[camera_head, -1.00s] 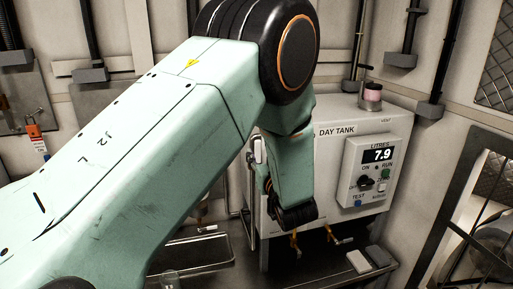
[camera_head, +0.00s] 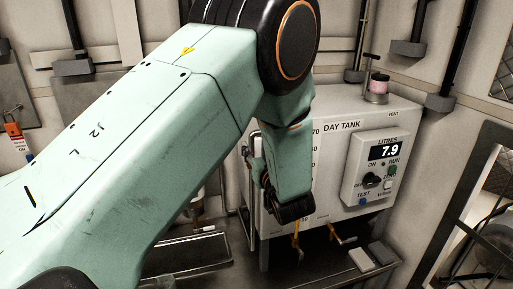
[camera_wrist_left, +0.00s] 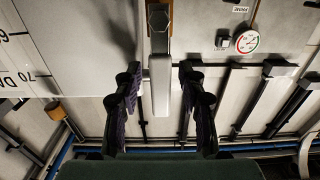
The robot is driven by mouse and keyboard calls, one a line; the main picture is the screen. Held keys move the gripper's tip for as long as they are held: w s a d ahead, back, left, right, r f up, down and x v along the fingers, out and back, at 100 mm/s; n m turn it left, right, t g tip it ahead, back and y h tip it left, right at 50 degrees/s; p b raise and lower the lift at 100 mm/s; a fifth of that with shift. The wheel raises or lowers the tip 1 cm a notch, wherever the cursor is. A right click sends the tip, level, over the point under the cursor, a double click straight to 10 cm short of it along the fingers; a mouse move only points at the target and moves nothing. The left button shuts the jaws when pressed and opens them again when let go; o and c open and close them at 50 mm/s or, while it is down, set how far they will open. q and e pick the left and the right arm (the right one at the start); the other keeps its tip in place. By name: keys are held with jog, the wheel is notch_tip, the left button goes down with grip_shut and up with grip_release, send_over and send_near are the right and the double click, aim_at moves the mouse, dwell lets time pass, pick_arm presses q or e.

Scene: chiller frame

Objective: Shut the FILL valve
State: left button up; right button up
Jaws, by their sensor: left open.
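The fingers are spread, with a gap on each side of the lever. No FILL label is readable, so I cannot tell which valve this lever belongs to. In the head view the left wrist hangs in front of the left side of the DAY TANK (camera_head: 335,200), and it mostly hides the gripper. My right gripper is not in view.
A control box (camera_head: 377,165) on the tank reads 7.9 litres. A metal tray (camera_head: 188,252) lies at lower left. A round gauge (camera_wrist_left: 247,41) and a PRIME label (camera_wrist_left: 238,9) show in the wrist view.

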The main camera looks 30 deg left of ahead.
pick_arm(q)
jog(key=shift+s+d+r, duration=0.6)
jog(key=shift+s+r, duration=0.1)
jog(key=shift+r, duration=0.05)
jog(key=shift+c, duration=1.1)
jog(key=shift+w+a+f, duration=0.5)
jog(key=shift+w+f, duration=0.15)
jog(key=c, duration=0.5)
jog(key=shift+s+d+r, duration=0.1)
jog(key=shift+s+r, duration=0.05)
jog(key=shift+r, duration=0.05)
grip_shut()
